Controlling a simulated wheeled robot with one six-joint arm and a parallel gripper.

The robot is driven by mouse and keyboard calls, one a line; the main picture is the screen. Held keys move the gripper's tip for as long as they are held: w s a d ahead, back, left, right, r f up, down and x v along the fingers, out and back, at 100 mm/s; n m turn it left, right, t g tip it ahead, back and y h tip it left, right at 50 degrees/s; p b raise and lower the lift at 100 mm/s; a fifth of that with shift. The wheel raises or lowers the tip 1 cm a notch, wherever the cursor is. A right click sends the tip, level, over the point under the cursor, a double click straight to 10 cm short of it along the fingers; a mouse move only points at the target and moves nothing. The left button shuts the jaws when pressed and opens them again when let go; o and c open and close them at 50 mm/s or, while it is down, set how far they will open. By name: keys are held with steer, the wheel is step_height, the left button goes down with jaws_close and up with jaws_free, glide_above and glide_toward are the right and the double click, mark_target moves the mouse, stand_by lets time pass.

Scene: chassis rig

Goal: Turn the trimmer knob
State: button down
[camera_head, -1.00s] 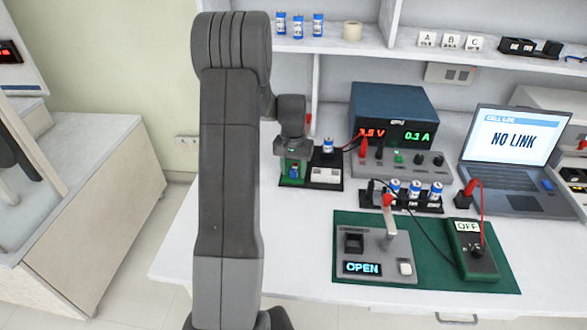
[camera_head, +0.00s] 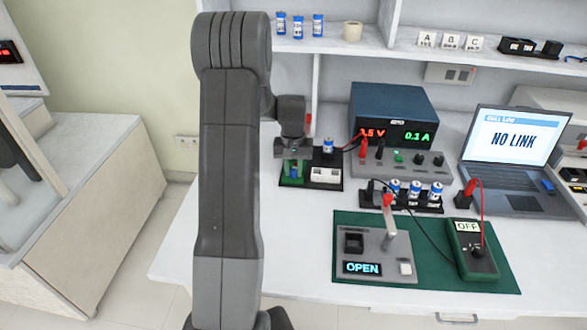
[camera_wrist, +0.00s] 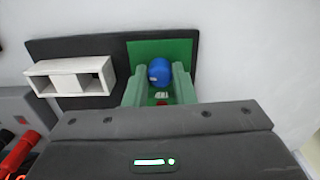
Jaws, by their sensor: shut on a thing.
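The trimmer knob (camera_wrist: 159,72) is a round blue knob on a green board (camera_wrist: 187,48) in the wrist view. The green board is at one end of a black base plate (camera_wrist: 108,46). My gripper (camera_wrist: 158,80) has its two pale green fingers on either side of the knob and is shut on it. A small red part shows between the fingers, below the knob. In the head view my gripper (camera_head: 293,165) is low over the left end of the black base plate (camera_head: 335,186), and it mostly hides the knob there.
A white two-slot block (camera_head: 325,175) sits on the same plate, close to my gripper. A blue-and-white cell (camera_head: 328,146) stands behind it. The power supply (camera_head: 393,115) reads 3.5 V and 0.1 A. The front-left table top is clear.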

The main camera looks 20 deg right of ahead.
mark_target(293, 170)
steer(key=c, duration=1.2)
jaws_free()
step_height(293, 170, up, 14)
steer(key=shift+f, duration=0.1)
step_height(293, 170, down, 14)
steer(key=shift+r, duration=0.25)
steer(key=shift+f, duration=0.2)
steer(key=shift+m, duration=0.5)
